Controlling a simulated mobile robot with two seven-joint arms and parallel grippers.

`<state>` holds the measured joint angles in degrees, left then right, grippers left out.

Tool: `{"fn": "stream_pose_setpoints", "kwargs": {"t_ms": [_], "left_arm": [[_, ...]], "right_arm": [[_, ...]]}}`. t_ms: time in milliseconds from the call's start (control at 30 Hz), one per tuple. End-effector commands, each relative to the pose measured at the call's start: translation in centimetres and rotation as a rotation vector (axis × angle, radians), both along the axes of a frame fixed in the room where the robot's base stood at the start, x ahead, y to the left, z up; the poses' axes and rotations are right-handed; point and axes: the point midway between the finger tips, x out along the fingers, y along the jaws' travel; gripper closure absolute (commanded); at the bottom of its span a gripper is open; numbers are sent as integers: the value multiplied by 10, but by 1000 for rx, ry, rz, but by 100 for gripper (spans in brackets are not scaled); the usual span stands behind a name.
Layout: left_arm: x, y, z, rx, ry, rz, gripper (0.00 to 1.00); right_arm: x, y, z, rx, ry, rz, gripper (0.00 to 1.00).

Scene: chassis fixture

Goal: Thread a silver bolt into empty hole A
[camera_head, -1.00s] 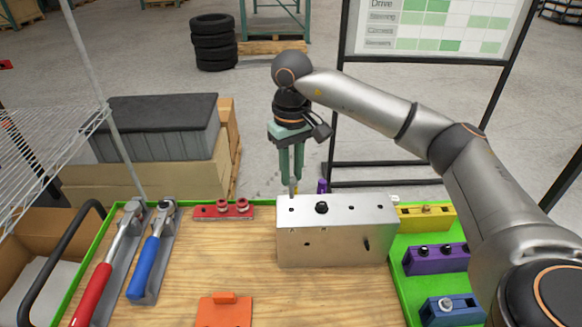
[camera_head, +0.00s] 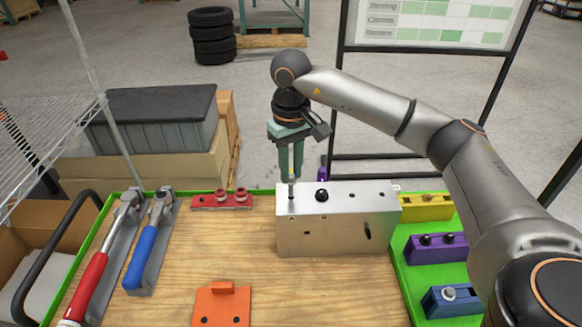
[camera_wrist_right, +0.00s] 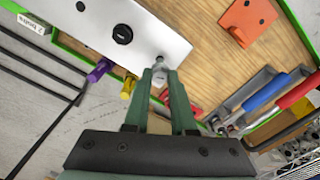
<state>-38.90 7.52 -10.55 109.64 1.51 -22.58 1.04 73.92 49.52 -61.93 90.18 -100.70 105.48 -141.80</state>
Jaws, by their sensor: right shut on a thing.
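My right gripper (camera_head: 291,176) points down above the left end of the silver metal block (camera_head: 335,236). It is shut on a slim silver bolt (camera_head: 291,187). The bolt is upright, and its lower end meets the block's top at the left-end hole position. The wrist view shows the bolt (camera_wrist_right: 160,62) between the green fingertips (camera_wrist_right: 168,76), against the block's corner (camera_wrist_right: 90,25). The hole beneath is hidden, so I cannot tell how deep the bolt sits. A black bolt head (camera_head: 321,195) stands in the block's top to the right. My left gripper is out of view.
A red holder (camera_head: 222,202) lies left of the block, and an orange plate (camera_head: 222,307) in front. Yellow (camera_head: 426,208), purple (camera_head: 437,249) and blue (camera_head: 452,300) holders stand at right. The middle wood is clear.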

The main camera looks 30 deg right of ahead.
Motion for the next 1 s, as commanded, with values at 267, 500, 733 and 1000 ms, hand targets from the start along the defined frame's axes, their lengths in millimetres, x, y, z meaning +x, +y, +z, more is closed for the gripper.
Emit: {"fn": "stream_pose_setpoints", "kwargs": {"t_ms": [267,500,733,1000], "left_arm": [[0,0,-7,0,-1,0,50],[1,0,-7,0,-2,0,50],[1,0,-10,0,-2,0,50],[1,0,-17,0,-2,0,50]], "right_arm": [[0,0,-11,-1,0,0,100],[0,0,-10,0,0,0,100],[0,0,-15,0,0,0,100],[0,0,-24,0,0,0,100]]}}
